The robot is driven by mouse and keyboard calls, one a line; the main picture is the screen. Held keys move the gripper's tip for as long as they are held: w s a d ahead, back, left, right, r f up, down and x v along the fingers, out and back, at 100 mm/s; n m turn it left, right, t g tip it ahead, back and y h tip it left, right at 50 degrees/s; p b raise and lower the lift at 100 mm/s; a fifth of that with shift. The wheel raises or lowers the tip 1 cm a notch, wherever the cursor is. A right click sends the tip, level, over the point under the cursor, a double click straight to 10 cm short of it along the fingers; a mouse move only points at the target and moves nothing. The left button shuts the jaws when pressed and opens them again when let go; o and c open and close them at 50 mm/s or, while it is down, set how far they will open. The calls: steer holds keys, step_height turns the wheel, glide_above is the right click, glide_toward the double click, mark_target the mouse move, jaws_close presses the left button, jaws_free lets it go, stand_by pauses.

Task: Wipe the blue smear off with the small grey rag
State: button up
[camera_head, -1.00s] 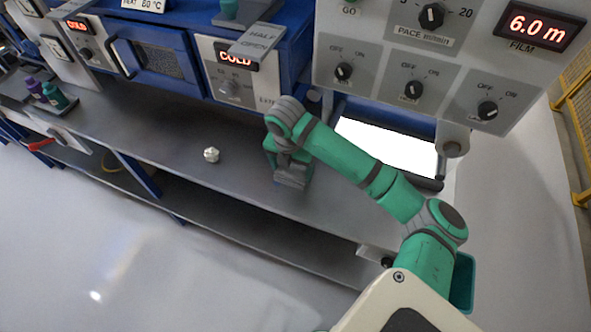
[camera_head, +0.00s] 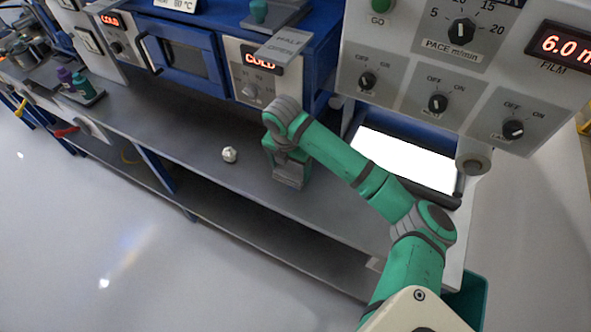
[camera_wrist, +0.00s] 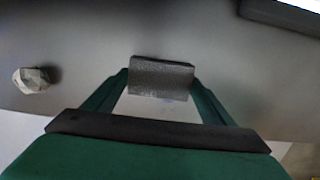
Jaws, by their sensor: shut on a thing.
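My gripper (camera_wrist: 161,82) is shut on the small grey rag (camera_wrist: 160,72), a grey block-like piece held between the green fingers in the wrist view. In the head view my gripper (camera_head: 289,172) points down over the grey bench top (camera_head: 190,130), in front of the blue oven unit. I cannot tell whether the rag touches the bench.
A crumpled white lump (camera_head: 229,154) lies on the bench left of my gripper; it also shows in the wrist view (camera_wrist: 31,80). A control panel (camera_head: 430,75) overhangs at right above a bright white plate (camera_head: 405,160). Bottles (camera_head: 82,84) stand at far left.

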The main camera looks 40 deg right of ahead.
steer(key=shift+a, duration=0.1)
steer(key=shift+r, duration=3.05)
